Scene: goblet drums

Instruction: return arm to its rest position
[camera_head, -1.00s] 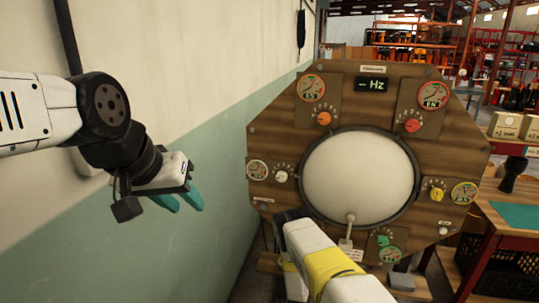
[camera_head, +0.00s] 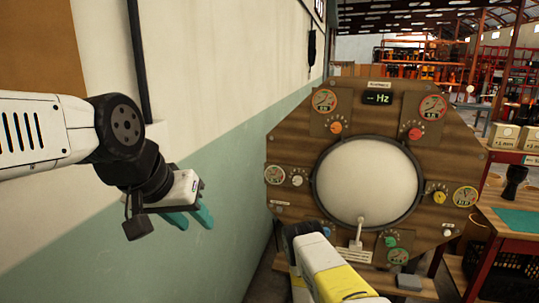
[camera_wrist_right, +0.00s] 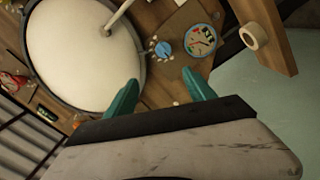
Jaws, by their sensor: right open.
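My left gripper (camera_head: 192,216) hangs at the left of the head view, beside the wall, with two teal fingers apart and nothing between them. My right arm (camera_head: 340,280), with a yellow band, rises from the bottom of the head view in front of the panel; its gripper is hidden there. In the right wrist view my right gripper (camera_wrist_right: 161,98) is open and empty, its teal fingers pointing toward the wooden panel (camera_head: 290,218). The panel carries a round white drum (camera_head: 366,180), which also shows in the wrist view (camera_wrist_right: 80,45). I cannot tell whether the fingers touch anything.
The panel holds gauges, coloured knobs, a display (camera_head: 378,98) and a small lever (camera_head: 359,232). A cream and green wall (camera_head: 235,150) runs along the left. A workbench (camera_head: 505,215) with a dark drum (camera_head: 516,178) and boxes (camera_head: 502,136) stands at the right.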

